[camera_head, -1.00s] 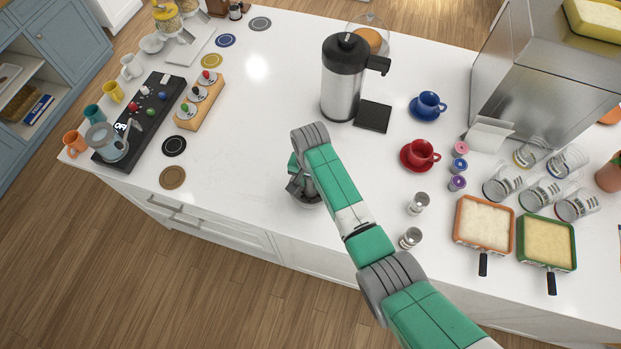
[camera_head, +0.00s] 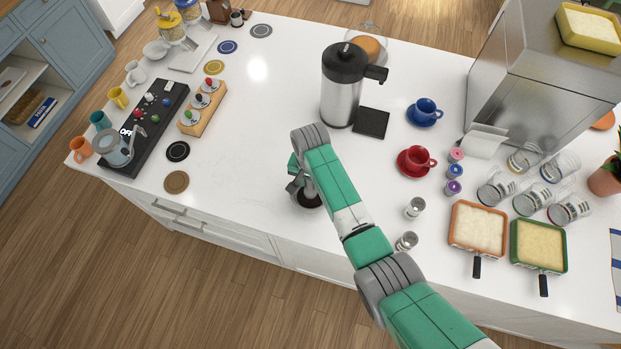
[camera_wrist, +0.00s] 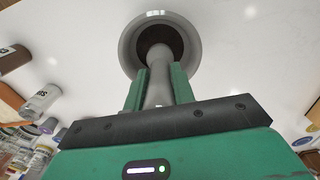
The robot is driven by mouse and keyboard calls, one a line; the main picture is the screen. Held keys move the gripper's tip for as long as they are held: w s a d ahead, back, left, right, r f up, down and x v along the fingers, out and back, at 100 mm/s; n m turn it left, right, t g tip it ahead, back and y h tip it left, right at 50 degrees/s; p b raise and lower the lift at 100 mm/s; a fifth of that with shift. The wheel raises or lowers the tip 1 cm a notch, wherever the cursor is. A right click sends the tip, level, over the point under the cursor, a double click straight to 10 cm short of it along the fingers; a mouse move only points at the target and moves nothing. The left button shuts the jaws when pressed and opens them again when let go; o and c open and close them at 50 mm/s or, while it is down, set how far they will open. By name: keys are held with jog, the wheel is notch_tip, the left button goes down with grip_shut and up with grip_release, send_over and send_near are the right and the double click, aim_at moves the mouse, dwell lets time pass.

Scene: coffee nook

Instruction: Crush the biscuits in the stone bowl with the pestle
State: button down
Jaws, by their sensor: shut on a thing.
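The stone bowl (camera_head: 312,205) is grey and stands on the white counter near its front edge, mostly hidden by my arm in the head view. In the wrist view the bowl (camera_wrist: 127,42) shows its round rim and dark inside. My gripper (camera_wrist: 158,84) is shut on the grey pestle (camera_wrist: 157,92), with a green finger on each side of its handle. The pestle points toward the bowl and its far end is over or inside the dark opening; its depth I cannot tell. The biscuits cannot be made out in the bowl.
A tall steel dispenser (camera_head: 343,90) stands behind the bowl. The counter (camera_head: 245,150) left of the bowl is clear.

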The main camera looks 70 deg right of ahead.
notch_tip(320, 180, up, 5)
jog(key=p, duration=0.4)
jog(key=shift+r+p, duration=0.15)
jog(key=shift+p, duration=0.25)
